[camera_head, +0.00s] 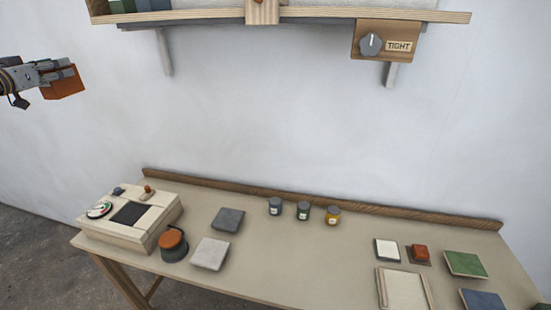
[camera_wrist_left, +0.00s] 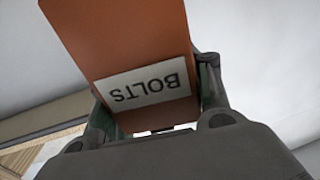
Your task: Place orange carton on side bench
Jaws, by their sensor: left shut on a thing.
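The orange carton (camera_head: 64,83) is at the upper left of the head view, held in the air in front of the white wall, left of the bench. My left gripper (camera_head: 58,80) is shut on it. In the left wrist view the orange carton (camera_wrist_left: 122,35) fills the upper middle, with a white label reading BOLTS upside down. A dark finger of my left gripper (camera_wrist_left: 150,110) shows on each side of it. A tan bench (camera_head: 290,262) stands below, to the right of the carton; I cannot tell whether it is the side bench. My right gripper is not in view.
A panel box (camera_head: 120,240), an orange-topped pot (camera_head: 172,245), grey tiles, small jars (camera_head: 303,211), a small red block (camera_head: 420,252) and coloured squares lie on the bench. A wall shelf (camera_head: 330,17) with a TIGHT knob hangs above. The bench middle is clear.

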